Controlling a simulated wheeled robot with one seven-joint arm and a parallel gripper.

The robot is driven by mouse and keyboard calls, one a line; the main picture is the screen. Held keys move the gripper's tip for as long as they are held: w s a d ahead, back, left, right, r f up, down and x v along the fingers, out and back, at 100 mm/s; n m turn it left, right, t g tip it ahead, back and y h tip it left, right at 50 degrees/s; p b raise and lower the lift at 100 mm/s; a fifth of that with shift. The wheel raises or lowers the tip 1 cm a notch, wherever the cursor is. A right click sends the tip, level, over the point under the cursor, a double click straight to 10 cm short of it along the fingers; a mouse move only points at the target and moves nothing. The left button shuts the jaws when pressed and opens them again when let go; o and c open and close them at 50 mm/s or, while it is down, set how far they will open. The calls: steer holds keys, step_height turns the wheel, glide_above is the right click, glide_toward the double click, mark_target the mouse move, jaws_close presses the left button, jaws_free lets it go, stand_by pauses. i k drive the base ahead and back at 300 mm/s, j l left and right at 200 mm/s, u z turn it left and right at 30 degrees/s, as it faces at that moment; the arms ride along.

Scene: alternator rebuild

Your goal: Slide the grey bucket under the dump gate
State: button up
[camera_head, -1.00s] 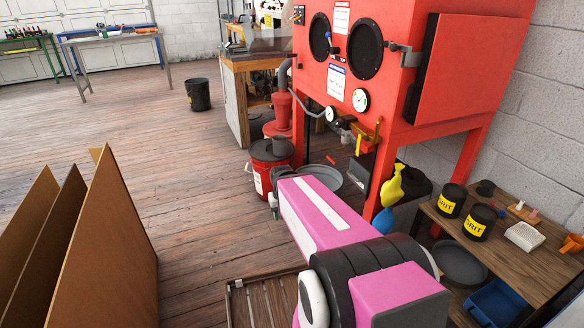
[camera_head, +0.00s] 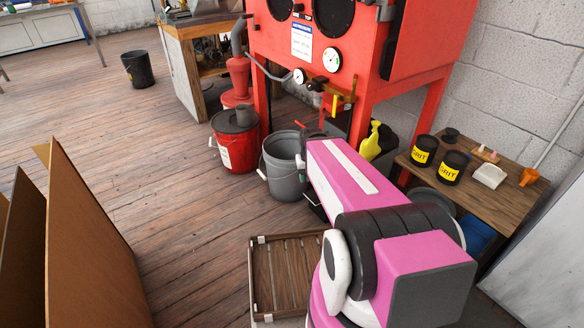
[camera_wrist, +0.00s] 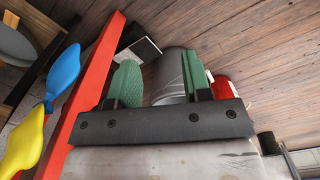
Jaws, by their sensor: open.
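The grey bucket (camera_head: 284,178) stands upright on the floor in the head view, right of a red bucket and in front of the red blasting cabinet (camera_head: 330,55). My arm covers its right edge. In the wrist view the grey bucket (camera_wrist: 168,78) shows beyond and between the green fingers of my gripper (camera_wrist: 160,80). The fingers are spread, with nothing clearly held; whether one touches the bucket I cannot tell. A yellow handle (camera_head: 352,92) hangs at the cabinet's underside; the dump gate itself I cannot make out clearly.
A lidded red bucket (camera_head: 236,148) stands close left of the grey one. A red cabinet leg (camera_wrist: 90,90) runs left of my fingers in the wrist view. A wooden slatted pallet (camera_head: 285,275) lies in front. Brown panels (camera_head: 95,235) stand at left.

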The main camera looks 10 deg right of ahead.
mark_target(280, 148)
steer(key=i+l+z, duration=0.1)
steer(key=i+z, duration=0.15)
steer(key=z, duration=0.15)
steer(key=i+z, duration=0.2)
steer(key=z, duration=0.2)
